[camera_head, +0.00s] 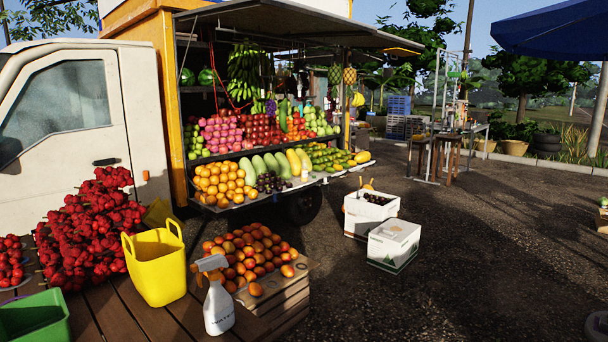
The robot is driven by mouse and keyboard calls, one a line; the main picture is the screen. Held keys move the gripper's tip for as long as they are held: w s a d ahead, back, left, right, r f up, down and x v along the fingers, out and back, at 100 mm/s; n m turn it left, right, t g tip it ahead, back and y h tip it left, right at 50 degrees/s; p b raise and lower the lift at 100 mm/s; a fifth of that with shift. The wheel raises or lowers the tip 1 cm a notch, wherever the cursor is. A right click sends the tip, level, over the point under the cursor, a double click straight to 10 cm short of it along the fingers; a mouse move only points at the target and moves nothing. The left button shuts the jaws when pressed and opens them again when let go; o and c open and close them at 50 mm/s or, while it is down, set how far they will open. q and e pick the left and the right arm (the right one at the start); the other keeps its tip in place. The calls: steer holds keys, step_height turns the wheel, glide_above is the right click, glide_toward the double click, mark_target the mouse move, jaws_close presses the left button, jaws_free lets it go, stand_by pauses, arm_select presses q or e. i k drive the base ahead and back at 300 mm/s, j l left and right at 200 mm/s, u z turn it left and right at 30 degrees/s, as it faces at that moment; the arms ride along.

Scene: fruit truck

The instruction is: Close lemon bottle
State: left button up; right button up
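I cannot make out a bottle that is clearly the lemon bottle. A small pale container (304,174), perhaps a bottle, stands at the front edge of the truck's fruit shelf, beside the yellow and green melons. It is too small to tell whether it is open or closed. A white spray bottle (218,308) marked "WATER" stands upright on the wooden table in front, with its spray head on. Neither of my grippers shows in the head view.
The wooden table (145,317) bears a yellow basket (157,269), a green crate (38,318) and red fruit. A wooden crate (289,300) of orange fruit stands beside it. White boxes (394,242) sit on the ground ahead. The paved ground (480,260) to the right is mostly clear.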

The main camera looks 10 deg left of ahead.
mark_target(304, 168)
steer(key=i+l+z, duration=0.15)
steer(key=i+z, duration=0.25)
steer(key=i, duration=0.45)
steer(key=i+j+z, duration=0.15)
steer(key=i+z, duration=0.25)
steer(key=i, duration=0.45)
steer(key=i+u, duration=0.35)
steer(key=i, duration=0.2)
steer(key=i+l+u, duration=0.15)
steer(key=i+u, duration=0.25)
steer(key=i, duration=0.15)
steer(key=i+j+u, duration=0.25)
steer(key=i, duration=0.3)
steer(key=i+j+u, duration=0.1)
steer(key=i+u, duration=0.2)
steer(key=i, duration=0.25)
steer(key=i+j, duration=0.35)
steer(key=i, duration=0.2)
steer(key=i+j, duration=0.35)
steer(key=i, duration=0.2)
steer(key=z, duration=0.05)
